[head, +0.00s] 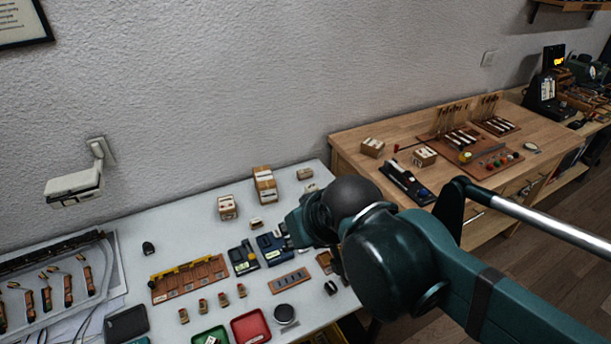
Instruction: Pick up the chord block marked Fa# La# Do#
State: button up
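I cannot pick out the chord block marked Fa# La# Do#, as no lettering is legible at this size. Several small wooden blocks stand on the pale table (130,237). A taller block pair (265,184) and a pale-faced block (228,207) stand toward the back. A row of small brown blocks (203,306) stands near the front. My teal arm reaches in from the lower right over the table's right side. My gripper's fingers do not show, and the arm covers part of the table there.
Dark blue devices (244,259), a wooden rack with a yellow bar (188,278), a green tray (198,340) and a red tray (263,326) occupy the pale table. A wooden bench (390,136) with tools stands at right. Bare table lies at the back left.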

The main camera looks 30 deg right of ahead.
jog(key=shift+o, duration=0.5)
jog(key=o, duration=0.3)
jog(key=shift+o, duration=0.2)
jog(key=shift+w+r, duration=0.1)
